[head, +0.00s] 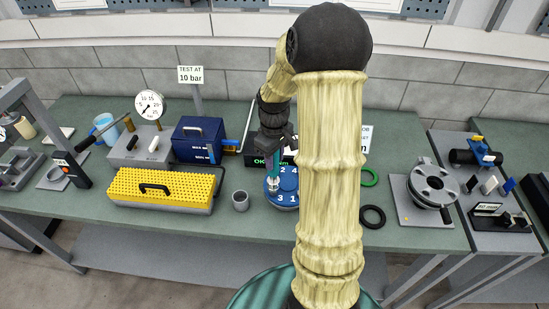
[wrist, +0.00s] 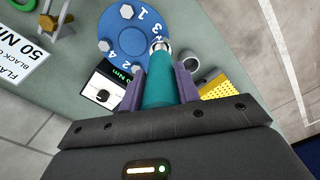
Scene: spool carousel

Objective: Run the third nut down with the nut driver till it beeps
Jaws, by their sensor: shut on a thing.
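The blue round flange (head: 284,199) lies on the bench with white numbers and bolts; it also shows in the wrist view (wrist: 120,30). My gripper (wrist: 160,84) is shut on the teal nut driver (wrist: 165,92). The driver's metal socket (wrist: 160,46) is at the flange edge close to the 3, and it hides what is under it. Whether it is seated on a nut I cannot tell. Other hex heads, such as one at the top (wrist: 126,12), stand uncovered. In the head view the driver (head: 276,162) stands near upright at the flange's left side.
A black display (head: 261,163) with green "OK" text stands just behind the flange. A grey cup (head: 240,201) and yellow perforated box (head: 160,186) are left. Green (head: 370,177) and black (head: 373,217) rings lie right. My arm hides part of a sign behind.

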